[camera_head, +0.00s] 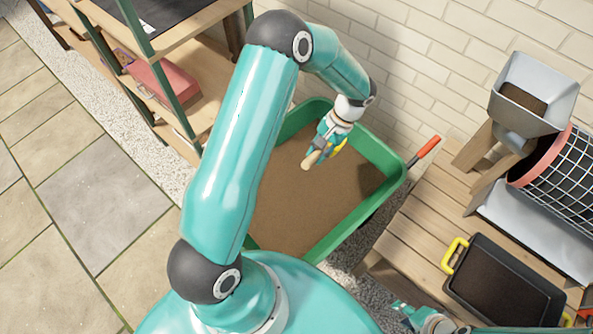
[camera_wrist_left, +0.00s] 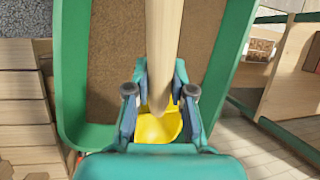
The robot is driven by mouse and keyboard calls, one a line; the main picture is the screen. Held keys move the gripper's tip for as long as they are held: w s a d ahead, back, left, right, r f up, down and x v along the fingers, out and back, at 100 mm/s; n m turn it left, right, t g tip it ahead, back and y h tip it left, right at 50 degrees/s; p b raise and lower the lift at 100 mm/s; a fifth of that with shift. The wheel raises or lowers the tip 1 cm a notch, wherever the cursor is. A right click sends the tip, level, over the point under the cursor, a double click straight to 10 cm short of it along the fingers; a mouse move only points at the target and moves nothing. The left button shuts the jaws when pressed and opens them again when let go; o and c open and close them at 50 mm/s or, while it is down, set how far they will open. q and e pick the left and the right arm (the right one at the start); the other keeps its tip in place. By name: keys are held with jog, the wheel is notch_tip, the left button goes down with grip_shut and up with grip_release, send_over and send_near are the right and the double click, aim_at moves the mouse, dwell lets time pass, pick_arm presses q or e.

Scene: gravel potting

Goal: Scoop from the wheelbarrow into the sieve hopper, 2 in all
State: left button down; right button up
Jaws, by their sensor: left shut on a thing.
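The wheelbarrow (camera_head: 393,178) is a green tub filled with brown soil or gravel, left of the bench. My left gripper (camera_head: 322,148) is over its far part, shut on the wooden handle (camera_wrist_left: 163,45) of a scoop. The scoop's yellow part (camera_wrist_left: 157,127) shows behind the fingers in the left wrist view; its load and whether it touches the fill are hidden. The grey sieve hopper (camera_head: 555,97) stands at the right, with brown material inside. My right gripper (camera_head: 405,309) is partly in view at the bottom edge; its jaws are unclear.
The sieve drum (camera_head: 565,180) has wire mesh and a red rim below the hopper. A black tray (camera_head: 503,284) with a yellow handle lies on the wooden bench (camera_head: 420,215). Shelves with a red box (camera_head: 165,90) stand left. A brick wall is behind.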

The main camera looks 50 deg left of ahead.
pick_arm(q)
jog(key=s+a+f+n+g+h+b, duration=0.1)
jog(key=s+a+f+g+b, duration=0.2)
jog(key=f, duration=0.4)
jog(key=shift+w+a+f+t+b, duration=0.8)
jog(key=shift+f+b, duration=1.3)
jog(key=shift+f, duration=2.05)
jog(key=shift+w+a+f+t+b, duration=0.75)
jog(key=shift+f+b, duration=1.3)
jog(key=shift+f, duration=2.1)
jog(key=s+d+r+t+y+b, duration=0.1)
jog(key=r+t+b, duration=0.1)
jog(key=r, duration=0.3)
jog(key=s+d+r+t+y+b, duration=0.1)
jog(key=s+r+t+b, duration=0.1)
jog(key=r, duration=0.4)
jog(key=shift+s+n+t+b, duration=0.25)
jog(key=shift+n+t+b, duration=0.2)
jog(key=shift+b, duration=0.25)
pick_arm(e)
notch_tip(320, 180, down, 18)
pick_arm(q)
jog(key=shift+r, duration=0.1)
